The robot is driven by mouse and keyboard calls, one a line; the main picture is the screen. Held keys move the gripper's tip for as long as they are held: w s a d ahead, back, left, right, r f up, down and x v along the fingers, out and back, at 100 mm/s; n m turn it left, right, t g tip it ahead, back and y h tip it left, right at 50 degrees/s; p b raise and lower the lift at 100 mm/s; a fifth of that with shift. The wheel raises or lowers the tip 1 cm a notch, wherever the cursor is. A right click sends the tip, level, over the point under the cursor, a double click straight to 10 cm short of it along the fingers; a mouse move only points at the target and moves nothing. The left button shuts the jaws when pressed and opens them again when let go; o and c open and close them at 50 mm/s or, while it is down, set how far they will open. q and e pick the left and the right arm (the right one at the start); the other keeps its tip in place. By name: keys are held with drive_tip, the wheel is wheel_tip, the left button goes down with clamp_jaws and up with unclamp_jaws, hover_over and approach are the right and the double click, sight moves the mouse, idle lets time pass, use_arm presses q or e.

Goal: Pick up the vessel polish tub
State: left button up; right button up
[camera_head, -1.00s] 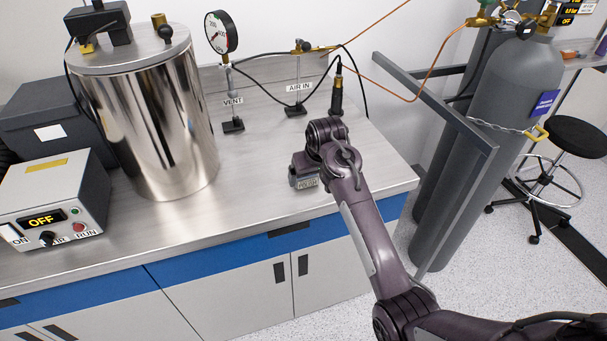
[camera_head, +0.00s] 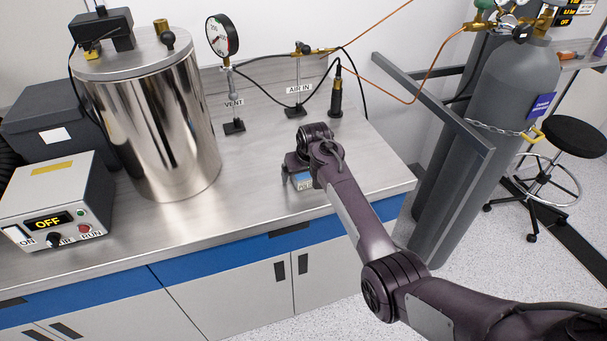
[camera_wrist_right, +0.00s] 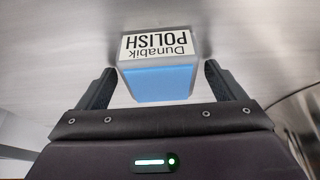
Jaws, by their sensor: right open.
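The vessel polish tub (camera_wrist_right: 158,80) shows in the right wrist view as a box with a blue side and a white label reading "Dunabik POLISH". In the head view the tub (camera_head: 304,181) is a small blue and white patch on the steel bench, mostly hidden by my right gripper (camera_head: 297,168). In the right wrist view my right gripper (camera_wrist_right: 157,85) is open, with one dark finger on each side of the tub. Small gaps seem to remain between the fingers and the tub. My left gripper is in neither view.
The steel bench (camera_head: 250,190) is clear around the tub. A tall shiny vessel (camera_head: 165,125) and a control box (camera_head: 50,205) reading OFF stand to the left. A gauge (camera_head: 222,36) and AIR IN stand (camera_head: 298,85) are behind. A grey gas cylinder (camera_head: 500,110) stands right.

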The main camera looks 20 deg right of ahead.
drive_tip(key=shift+c, duration=0.3)
drive_tip(key=shift+r, duration=0.1)
drive_tip(key=c, duration=1.2)
